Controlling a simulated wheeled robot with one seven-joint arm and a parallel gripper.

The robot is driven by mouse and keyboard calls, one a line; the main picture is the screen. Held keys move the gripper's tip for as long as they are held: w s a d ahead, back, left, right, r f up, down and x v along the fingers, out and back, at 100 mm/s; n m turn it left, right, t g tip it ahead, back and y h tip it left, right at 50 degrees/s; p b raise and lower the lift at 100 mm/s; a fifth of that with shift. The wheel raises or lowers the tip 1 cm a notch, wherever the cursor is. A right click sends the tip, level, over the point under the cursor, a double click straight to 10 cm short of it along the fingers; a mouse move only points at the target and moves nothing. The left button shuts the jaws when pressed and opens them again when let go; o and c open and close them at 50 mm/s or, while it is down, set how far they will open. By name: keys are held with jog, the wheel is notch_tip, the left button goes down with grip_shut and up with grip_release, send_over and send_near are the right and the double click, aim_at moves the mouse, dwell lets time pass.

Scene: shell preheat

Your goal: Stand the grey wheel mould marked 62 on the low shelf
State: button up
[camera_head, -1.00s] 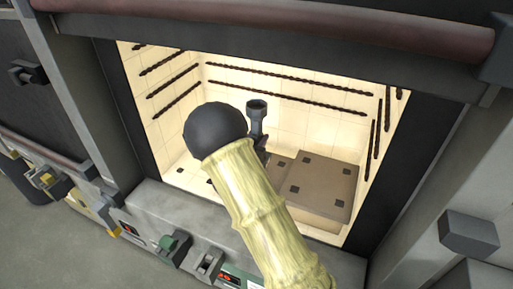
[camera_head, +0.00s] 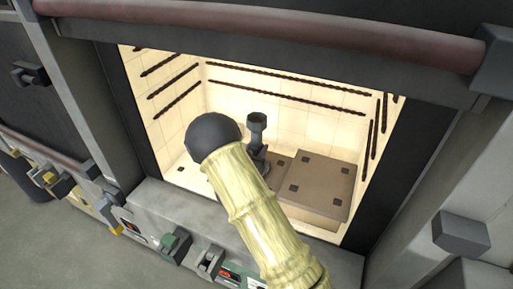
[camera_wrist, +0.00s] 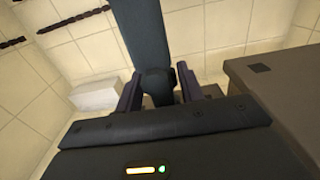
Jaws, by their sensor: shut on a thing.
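The grey wheel mould (camera_head: 257,124) is dark grey with a cup-shaped top. It is inside the lit furnace chamber, near its middle, roughly upright in the head view. In the wrist view its blue-grey stem (camera_wrist: 142,32) rises between the fingers of my gripper (camera_wrist: 158,88), which is shut on it. My sleeved arm hides the mould's lower part and most of my gripper in the head view. No number 62 is readable. A brown slab (camera_head: 281,163) lies low behind and right of the mould. I cannot tell whether the mould touches anything below.
A taller brown block (camera_head: 322,178) with dark square marks stands on the right, close to my gripper in the wrist view. A pale block (camera_wrist: 96,93) lies left there. Dark heating rods (camera_head: 290,97) line the walls. The furnace lintel (camera_head: 270,45) runs above the opening.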

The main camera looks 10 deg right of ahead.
jog(key=shift+s, duration=0.1)
jog(key=o, duration=1.3)
jog(key=shift+f, duration=0.1)
jog(key=shift+r, duration=0.2)
jog(key=b+v, duration=0.5)
jog(key=v, duration=0.6)
jog(key=shift+s+a+f, duration=0.1)
jog(key=shift+s+a, duration=0.15)
jog(key=shift+a, duration=0.1)
